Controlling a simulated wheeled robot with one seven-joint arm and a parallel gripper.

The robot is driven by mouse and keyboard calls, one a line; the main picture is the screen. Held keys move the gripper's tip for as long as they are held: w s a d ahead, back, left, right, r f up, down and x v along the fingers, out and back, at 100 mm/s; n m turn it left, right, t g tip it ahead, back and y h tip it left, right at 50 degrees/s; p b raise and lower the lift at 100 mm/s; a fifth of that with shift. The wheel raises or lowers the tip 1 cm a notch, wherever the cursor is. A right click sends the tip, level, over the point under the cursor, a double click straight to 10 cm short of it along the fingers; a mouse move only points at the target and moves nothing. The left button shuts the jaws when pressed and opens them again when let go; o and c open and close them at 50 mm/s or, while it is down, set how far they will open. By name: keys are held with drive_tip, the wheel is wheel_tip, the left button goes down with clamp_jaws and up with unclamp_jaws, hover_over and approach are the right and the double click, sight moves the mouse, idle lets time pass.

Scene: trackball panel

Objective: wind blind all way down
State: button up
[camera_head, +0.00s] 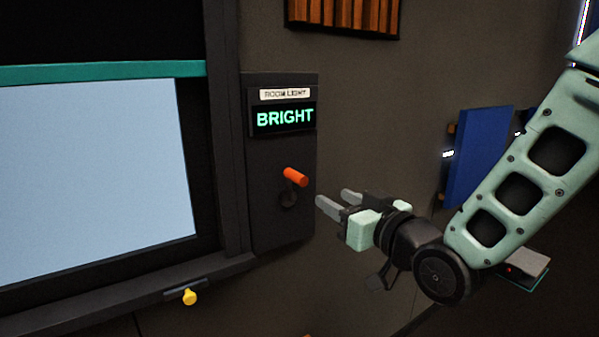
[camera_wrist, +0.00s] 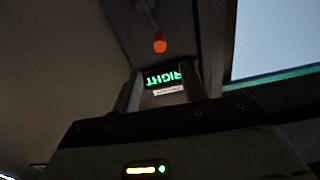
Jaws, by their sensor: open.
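The dark blind (camera_head: 100,30) covers the top of the window, with a teal bar (camera_head: 100,72) along its lower edge. Below the bar the pale blue pane (camera_head: 95,180) is uncovered. A crank with an orange handle (camera_head: 295,177) sticks out of a dark panel (camera_head: 262,205) right of the window. My gripper (camera_head: 335,199) is open and empty, to the right of the handle and slightly below it, apart from it. In the wrist view the orange handle (camera_wrist: 160,43) lies beyond the two fingers (camera_wrist: 161,90), which partly cover the display.
The panel's display (camera_head: 285,117) reads BRIGHT, under a ROOM LIGHT label (camera_head: 285,94). A yellow knob (camera_head: 189,296) sits on the window's bottom frame. A blue board (camera_head: 478,155) is on the wall behind my arm. A wooden slatted piece (camera_head: 345,15) hangs above.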

sight(294, 176)
drive_tip(key=p+x, duration=0.4)
drive_tip(key=x, duration=1.1)
drive_tip(key=shift+w+a+p, duration=0.2)
drive_tip(key=shift+a+p, duration=0.05)
drive_tip(key=shift+p, duration=0.1)
clamp_jaws()
